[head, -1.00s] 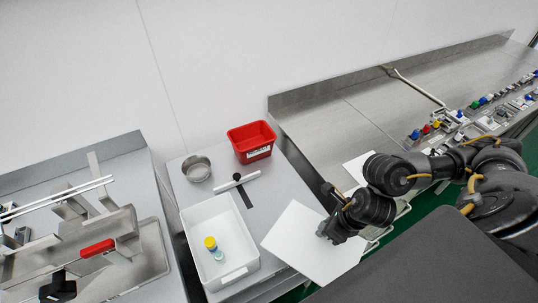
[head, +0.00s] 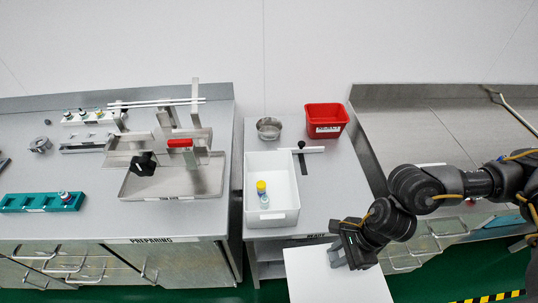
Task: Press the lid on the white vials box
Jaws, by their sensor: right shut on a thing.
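The white vials box (head: 287,193) stands open on the middle table. A vial with a yellow cap (head: 261,187) and another small vial (head: 265,202) are inside it. The lid (head: 335,282) is a flat white sheet in front of the table, to the lower right of the box and apart from it. My right gripper (head: 347,253) is shut on the lid at its upper part; the fingertips are partly hidden. The lid runs out of the bottom of the picture. My left gripper is not in view.
A red bin (head: 326,118) and a metal bowl (head: 269,128) stand behind the box. A black-handled tool (head: 302,148) lies close to its back right. On the left bench are a metal device with a red handle (head: 180,143) and a teal rack (head: 42,202).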

